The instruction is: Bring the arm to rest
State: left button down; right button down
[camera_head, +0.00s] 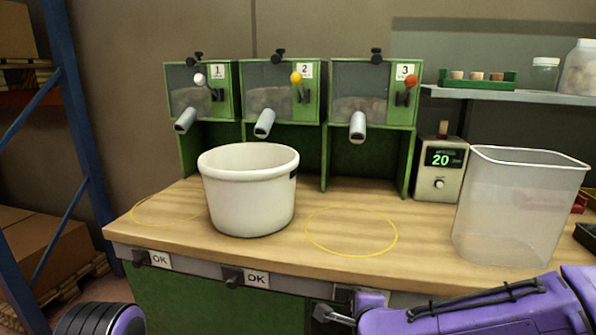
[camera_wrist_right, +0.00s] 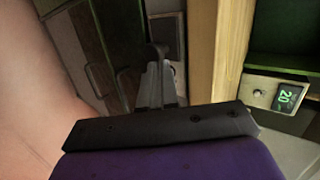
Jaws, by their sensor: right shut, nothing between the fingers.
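My right arm (camera_head: 480,312), purple, comes in from the lower right in the head view, low in front of the bench. Its gripper (camera_head: 326,315) is at the bottom edge, just below the bench front. In the right wrist view the gripper (camera_wrist_right: 158,82) has its fingers together with nothing between them. A dark knob (camera_wrist_right: 157,50) shows just beyond the fingertips; I cannot tell whether they touch it. A purple and black part of my left arm (camera_head: 100,320) shows at the lower left; its gripper is out of view.
A white tub (camera_head: 248,205) stands on the wooden bench (camera_head: 190,240) below the dispensers (camera_head: 285,95). A clear bin (camera_head: 515,210) and a box reading 20 (camera_head: 437,185) are at the right. Black knobs with OK tags (camera_head: 233,277) line the bench front. A yellow ring (camera_head: 350,232) is empty.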

jog(key=s+d+f+n+g+h+p, duration=0.15)
jog(key=s+d+f+n, duration=0.25)
jog(key=s+f, duration=0.4)
jog(key=s+d+f+n+g+y+p, duration=0.15)
jog(key=s+d+f+n, duration=0.35)
jog(key=f, duration=0.6)
jog(key=s+d+f+n+g+h, duration=0.1)
jog(key=s+d+f+g, duration=0.1)
jog(key=s, duration=0.7)
jog(key=s+d+f+n+g+h+p, duration=0.1)
jog(key=s+d+f, duration=0.3)
jog(key=s, duration=0.6)
jog(key=shift+s+d+f+n+g+h, duration=0.25)
jog(key=shift+d+f+n+g+h, duration=0.25)
jog(key=shift+d+g, duration=0.55)
jog(key=shift+d+r, duration=0.1)
jog(key=shift+d, duration=0.05)
